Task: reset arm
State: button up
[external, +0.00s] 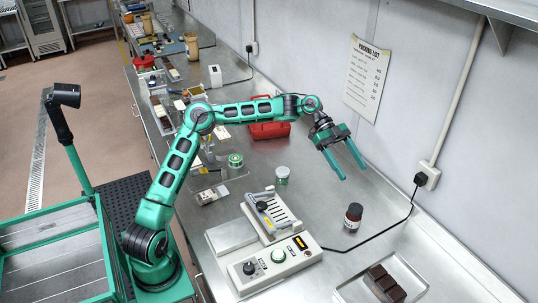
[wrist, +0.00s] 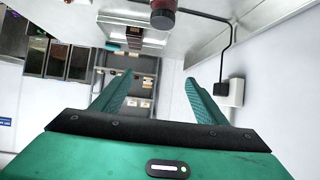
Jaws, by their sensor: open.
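My green arm reaches over the steel bench from my base at the lower left. My gripper (external: 343,160) is open and empty, held in the air above the back part of the bench, near the wall. In the wrist view the two green fingers of my gripper (wrist: 160,100) are spread apart with nothing between them. The gripper is clear of the dark red-brown jar (external: 353,216), which stands on the bench below and to its right. That jar also shows at the top of the wrist view (wrist: 163,15).
A machine with a control panel (external: 285,262) stands on the bench front. A tray (external: 420,282) holds dark blocks at the lower right. A red box (external: 268,130), a small clear jar (external: 282,175) and a green-topped container (external: 235,160) stand left of the gripper. A black cable runs to a wall socket (external: 428,175).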

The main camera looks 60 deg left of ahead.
jog(key=a, duration=0.2)
jog(key=w+a, duration=0.1)
jog(key=a, duration=0.2)
